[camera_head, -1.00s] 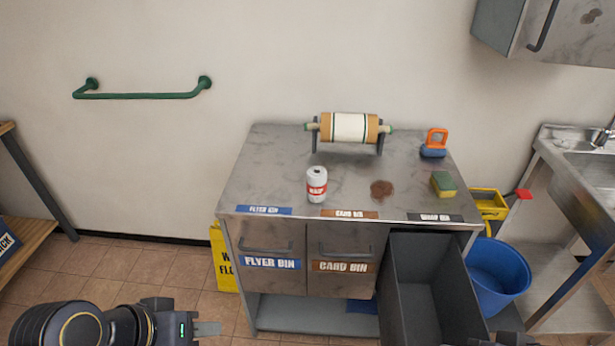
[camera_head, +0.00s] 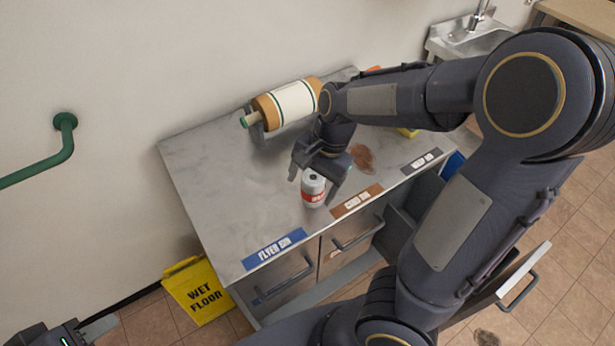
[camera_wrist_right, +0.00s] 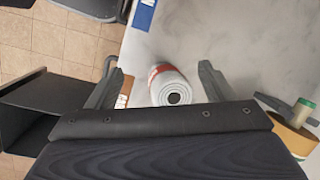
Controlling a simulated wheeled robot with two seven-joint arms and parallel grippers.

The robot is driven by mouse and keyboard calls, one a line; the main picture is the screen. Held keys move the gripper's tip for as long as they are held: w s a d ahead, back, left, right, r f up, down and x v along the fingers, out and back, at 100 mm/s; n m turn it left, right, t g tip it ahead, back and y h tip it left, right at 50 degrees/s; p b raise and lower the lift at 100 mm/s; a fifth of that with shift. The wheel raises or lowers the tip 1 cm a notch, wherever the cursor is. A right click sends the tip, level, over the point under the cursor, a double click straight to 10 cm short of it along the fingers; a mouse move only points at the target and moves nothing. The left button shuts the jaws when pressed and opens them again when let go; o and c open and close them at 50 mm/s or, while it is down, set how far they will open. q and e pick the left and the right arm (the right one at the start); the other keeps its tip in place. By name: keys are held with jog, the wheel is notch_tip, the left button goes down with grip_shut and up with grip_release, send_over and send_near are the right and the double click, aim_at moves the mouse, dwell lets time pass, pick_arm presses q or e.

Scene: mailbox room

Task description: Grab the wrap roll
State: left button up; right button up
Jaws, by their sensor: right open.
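The small white wrap roll (camera_head: 313,192) with a red band stands upright on the metal counter (camera_head: 220,165), near its front edge. In the right wrist view its round end with a dark core hole shows (camera_wrist_right: 173,88). My right gripper (camera_head: 317,182) is open over the roll, with one finger on each side. In the wrist view gaps show between the roll and both fingers (camera_wrist_right: 163,72). My left gripper (camera_head: 98,328) is low at the bottom left, away from the counter; its jaw state is unclear.
A large roll on a holder (camera_head: 292,103) stands at the counter's back, close to my right arm. A brown stain (camera_head: 362,158) lies right of the wrap roll. Bin labels line the front edge. A drawer stands open at right. A yellow wet floor sign (camera_head: 197,291) stands at left.

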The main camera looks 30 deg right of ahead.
aim_at(311, 176)
jog(key=w+m+h, duration=0.1)
jog(key=w+d, duration=0.1)
jog(key=w+m+h+p, duration=0.1)
jog(key=shift+w+d+r+m+g+h, duration=0.1)
jog(key=shift+w+d+m+g+h, duration=0.05)
jog(key=shift+d+m+g+h, duration=0.2)
jog(key=shift+w, duration=0.3)
jog(key=shift+d+f+m, duration=0.1)
jog(key=shift+f+m, duration=0.15)
jog(key=shift+f, duration=0.05)
jog(key=f, duration=0.3)
jog(key=f+b, duration=0.1)
jog(key=f, duration=0.3)
jog(key=shift+s+d+f, duration=0.1)
jog(key=shift+s+d, duration=0.05)
jog(key=shift+d, duration=0.05)
pick_arm(q)
jog(key=shift+s+d+r, duration=0.15)
jog(key=shift+s+r, duration=0.1)
jog(key=shift+r, duration=0.2)
pick_arm(e)
jog(key=shift+c, duration=0.3)
jog(key=c, duration=1)
